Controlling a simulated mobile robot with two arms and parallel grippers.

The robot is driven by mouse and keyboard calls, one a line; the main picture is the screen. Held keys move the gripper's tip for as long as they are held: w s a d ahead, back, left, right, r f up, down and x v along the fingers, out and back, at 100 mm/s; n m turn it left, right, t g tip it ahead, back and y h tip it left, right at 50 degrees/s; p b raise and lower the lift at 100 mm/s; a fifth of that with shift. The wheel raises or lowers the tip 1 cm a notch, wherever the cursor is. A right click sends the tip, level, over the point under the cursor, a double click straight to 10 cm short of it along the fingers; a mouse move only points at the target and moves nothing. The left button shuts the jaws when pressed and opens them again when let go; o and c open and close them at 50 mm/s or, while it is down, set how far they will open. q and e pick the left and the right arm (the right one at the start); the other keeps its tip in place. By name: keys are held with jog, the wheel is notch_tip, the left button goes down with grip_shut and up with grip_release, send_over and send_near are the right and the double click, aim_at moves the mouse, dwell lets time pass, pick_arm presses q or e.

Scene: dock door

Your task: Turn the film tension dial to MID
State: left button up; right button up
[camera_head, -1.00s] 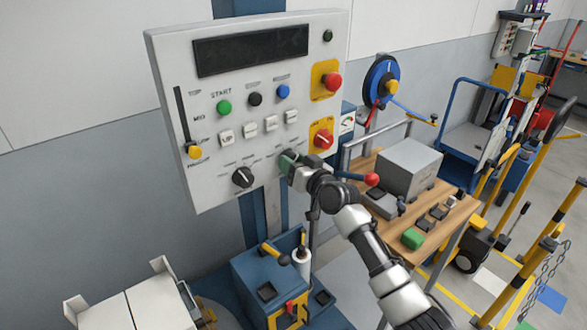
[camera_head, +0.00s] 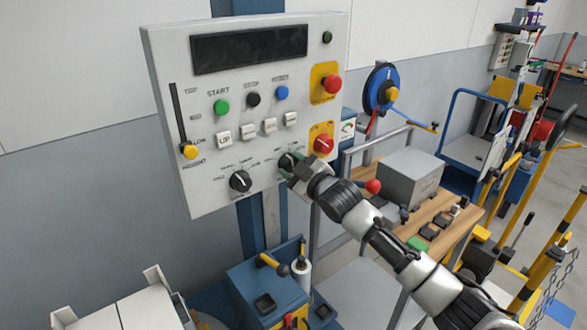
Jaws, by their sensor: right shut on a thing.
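The control panel (camera_head: 205,190) is a light grey box with a dark display, buttons, a slider and dials. The film tension dial (camera_head: 285,160) seems to be the right of two black dials low on the panel; its labels are too small to read surely. My right gripper (camera_head: 291,167) is shut on this dial, and my gripper and wrist partly hide it, so its pointer setting cannot be told. The left dial (camera_head: 240,181) is free, with a white pointer mark. My left gripper is not in view.
A wooden bench (camera_head: 437,204) with a grey box (camera_head: 411,174) stands right of the panel. A blue machine base (camera_head: 262,290) is below.

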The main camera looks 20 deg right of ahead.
jog(key=shift+n, duration=1.1)
jog(key=o, duration=0.9)
jog(key=b+v, duration=0.2)
jog(key=v, duration=0.8)
jog(key=shift+s+d+r+b, duration=0.1)
jog(key=shift+s+d+b, duration=0.05)
jog(key=shift+s+b, duration=0.25)
